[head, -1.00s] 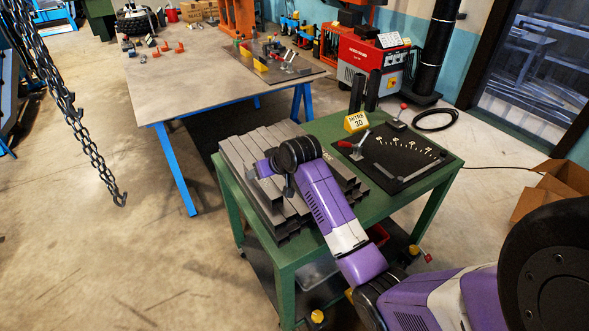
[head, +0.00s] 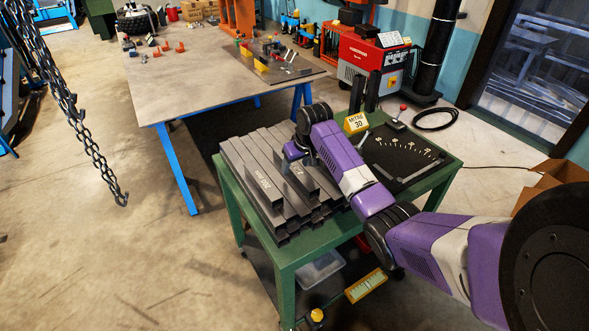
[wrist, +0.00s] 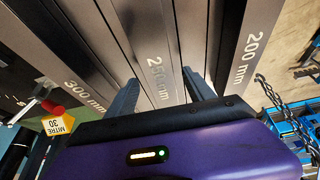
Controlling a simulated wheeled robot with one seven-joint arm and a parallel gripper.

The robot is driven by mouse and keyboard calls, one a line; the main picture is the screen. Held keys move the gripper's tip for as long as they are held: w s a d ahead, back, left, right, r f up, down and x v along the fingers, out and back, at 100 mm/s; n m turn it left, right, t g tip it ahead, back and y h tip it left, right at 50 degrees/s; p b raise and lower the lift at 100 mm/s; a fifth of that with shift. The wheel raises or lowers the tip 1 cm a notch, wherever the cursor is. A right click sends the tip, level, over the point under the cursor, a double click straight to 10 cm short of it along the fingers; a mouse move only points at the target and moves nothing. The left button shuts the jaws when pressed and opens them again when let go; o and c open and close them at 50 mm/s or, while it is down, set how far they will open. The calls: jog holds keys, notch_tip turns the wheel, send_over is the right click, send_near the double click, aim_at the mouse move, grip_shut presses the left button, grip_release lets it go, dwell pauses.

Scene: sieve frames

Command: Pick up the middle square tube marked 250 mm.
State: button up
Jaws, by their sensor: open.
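Grey square tubes lie side by side in a stack on a green cart. In the wrist view, the middle tube marked 250 mm (wrist: 157,70) runs between the tube marked 300 mm (wrist: 75,88) on the left and the tube marked 200 mm (wrist: 250,45) on the right. The middle tube also shows in the head view (head: 300,175), partly hidden by my arm. My gripper (wrist: 161,82) is open, with a dark finger on each side of the 250 mm tube. Nothing is held. Whether the fingertips reach below its top face is unclear. In the head view my gripper (head: 293,152) is over the stack's far part.
The green cart (head: 290,252) also carries a black mitre plate (head: 405,150) and a yellow MITRE 30 sign (head: 357,122), right of the tubes. A chain (head: 85,125) hangs at the left. A larger work table (head: 190,85) stands behind. A red welder (head: 375,65) is farther back.

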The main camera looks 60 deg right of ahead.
jog(key=shift+x, duration=0.9)
grip_shut()
jog(key=shift+r, duration=0.15)
dwell(0.6)
